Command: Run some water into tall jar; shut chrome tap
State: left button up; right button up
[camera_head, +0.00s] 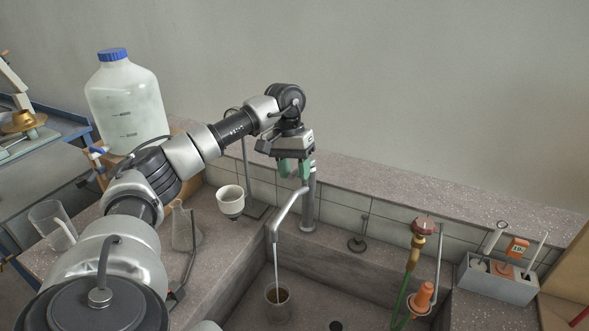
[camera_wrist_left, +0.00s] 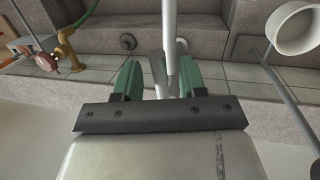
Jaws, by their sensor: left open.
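The chrome tap (camera_head: 309,203) stands at the back left edge of the sink, with its spout bent down over the basin. A thin stream of water (camera_head: 276,265) runs from the spout toward the tall jar (camera_head: 278,310), which stands upright on the sink floor. The water level in the jar is hard to tell. My left gripper (camera_head: 294,170) is at the top of the tap, its green fingers open. In the left wrist view the tap (camera_wrist_left: 171,45) shows between the spread fingers (camera_wrist_left: 159,82); contact cannot be told. My right gripper is not in view.
A white funnel cup (camera_head: 230,203) on a stand and a glass flask (camera_head: 186,228) are left of the tap. A large blue-capped bottle (camera_head: 125,110) stands behind my arm. A brass valve with a red knob (camera_head: 424,227) and a grey caddy (camera_head: 497,281) are at right.

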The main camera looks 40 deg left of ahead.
pick_arm(q)
jog(key=v, duration=1.1)
